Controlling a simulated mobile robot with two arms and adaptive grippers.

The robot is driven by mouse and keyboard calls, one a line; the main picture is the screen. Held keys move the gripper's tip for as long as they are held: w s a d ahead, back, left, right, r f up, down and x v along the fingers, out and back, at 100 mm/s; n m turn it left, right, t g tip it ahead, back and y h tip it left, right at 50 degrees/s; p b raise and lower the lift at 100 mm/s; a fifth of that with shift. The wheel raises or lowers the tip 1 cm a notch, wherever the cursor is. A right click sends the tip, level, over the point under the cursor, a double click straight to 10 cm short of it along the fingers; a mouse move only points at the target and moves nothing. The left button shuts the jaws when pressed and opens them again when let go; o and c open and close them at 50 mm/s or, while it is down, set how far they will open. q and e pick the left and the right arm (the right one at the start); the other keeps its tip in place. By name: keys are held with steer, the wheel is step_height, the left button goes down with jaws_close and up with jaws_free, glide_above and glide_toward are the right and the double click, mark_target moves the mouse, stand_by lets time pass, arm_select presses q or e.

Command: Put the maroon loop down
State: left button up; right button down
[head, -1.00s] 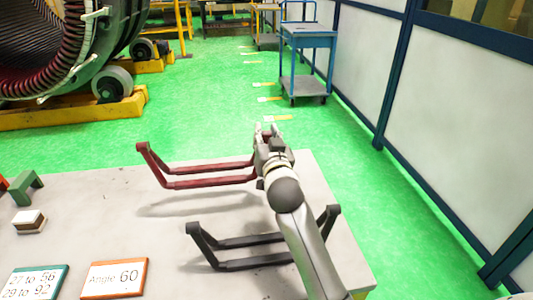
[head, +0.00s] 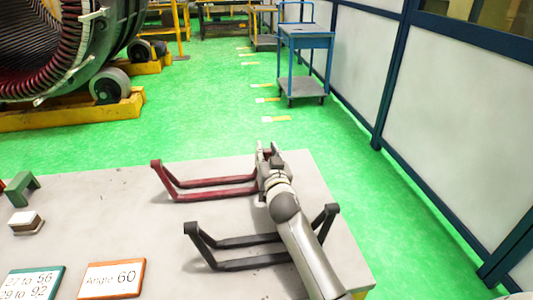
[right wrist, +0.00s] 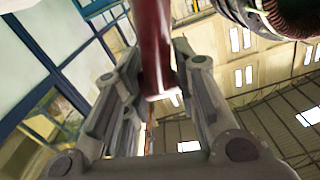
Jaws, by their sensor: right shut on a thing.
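The maroon loop (head: 215,194) is low over the far part of the grey table (head: 100,215). Its left end bends upward. Its shadow lies close beneath it; I cannot tell whether it touches the table. My right gripper (head: 264,153) is shut on the loop's right end. In the right wrist view, the maroon bar (right wrist: 152,40) sits between the two fingers of my right gripper (right wrist: 157,62). My left gripper is not in view.
A black loop (head: 240,242) lies nearer, partly behind my right arm. A green block (head: 24,187), a white-topped block (head: 25,220) and two signs (head: 112,278) (head: 35,283) are at the left. Table is bare between. A blue cart (head: 305,65) stands beyond on the floor.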

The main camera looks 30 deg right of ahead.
steer(key=c, duration=1.6)
jaws_free()
steer(key=shift+f, duration=0.15)
steer(key=o, duration=0.4)
steer(key=shift+o, duration=0.2)
steer(key=shift+s, duration=0.1)
steer(key=v, duration=1.1)
steer(key=shift+s, duration=0.4)
steer(key=shift+a, duration=0.15)
